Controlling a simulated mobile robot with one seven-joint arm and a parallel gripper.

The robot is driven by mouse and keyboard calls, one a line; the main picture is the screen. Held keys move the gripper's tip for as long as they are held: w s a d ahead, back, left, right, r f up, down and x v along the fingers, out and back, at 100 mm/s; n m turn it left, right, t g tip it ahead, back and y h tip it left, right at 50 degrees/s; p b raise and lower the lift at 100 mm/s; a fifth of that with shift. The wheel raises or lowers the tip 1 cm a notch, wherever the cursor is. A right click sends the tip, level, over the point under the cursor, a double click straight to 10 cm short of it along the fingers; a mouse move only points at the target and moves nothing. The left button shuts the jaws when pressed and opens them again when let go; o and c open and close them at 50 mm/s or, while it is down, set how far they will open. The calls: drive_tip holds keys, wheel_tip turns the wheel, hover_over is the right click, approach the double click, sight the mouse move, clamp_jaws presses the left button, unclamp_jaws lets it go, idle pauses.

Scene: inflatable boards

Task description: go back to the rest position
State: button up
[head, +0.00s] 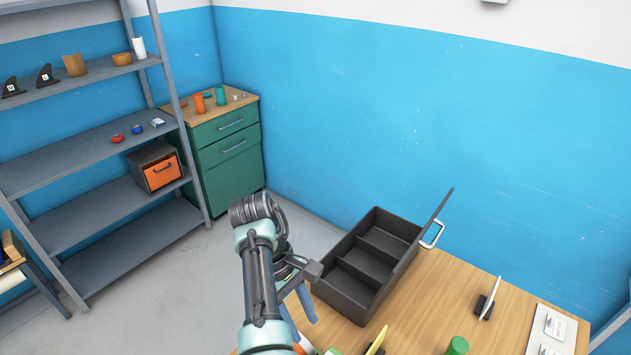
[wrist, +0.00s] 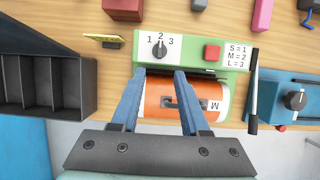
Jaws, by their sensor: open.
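My gripper (wrist: 160,76) is open, with its two blue fingers pointing up the wrist view. It also shows in the head view (head: 301,318), low in the middle, beside the black case. In the wrist view an orange cylinder (wrist: 211,101) with a white end marked M and a dark handle lies behind the fingers, in front of a green device. I cannot tell how far the fingers are from it. The green device (wrist: 188,63) has a dial (wrist: 160,50) marked 1, 2, 3, a red button and a size label.
An open black compartment case (head: 348,284) stands on the wooden table (head: 436,294). A blue device (wrist: 293,100) and a black stick (wrist: 253,90) are at the right of the wrist view. Grey shelves (head: 82,147) and a green cabinet (head: 230,165) stand at the back left, with bare floor before them.

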drive_tip(key=shift+w, duration=0.1)
drive_tip(key=w+a+r+m+t+y+b, duration=0.2)
drive_tip(key=w+r+m+t+y+b, duration=0.1)
drive_tip(key=w+r+t, duration=0.85)
wheel_tip(320, 180, up, 14)
drive_tip(key=w+d+m+t+b, duration=0.2)
drive_tip(key=m+t, duration=0.1)
drive_tip(key=t, duration=0.3)
drive_tip(key=s+d+r+m+t+b, duration=0.1)
drive_tip(key=s+r+t, duration=0.5)
drive_tip(key=s+r, duration=0.6)
drive_tip(key=s+d+r+m+t+b, duration=0.1)
drive_tip(key=s+d+r+m+t, duration=0.2)
drive_tip(key=s+r, duration=0.9)
drive_tip(key=r+t, duration=0.1)
drive_tip(key=t, duration=0.2)
drive_tip(key=shift+s+d+m+y, duration=0.15)
drive_tip(key=shift+d+m+y, duration=0.15)
drive_tip(key=shift+m, duration=0.1)
drive_tip(key=shift+a+r+t, duration=0.1)
drive_tip(key=shift+t, duration=0.15)
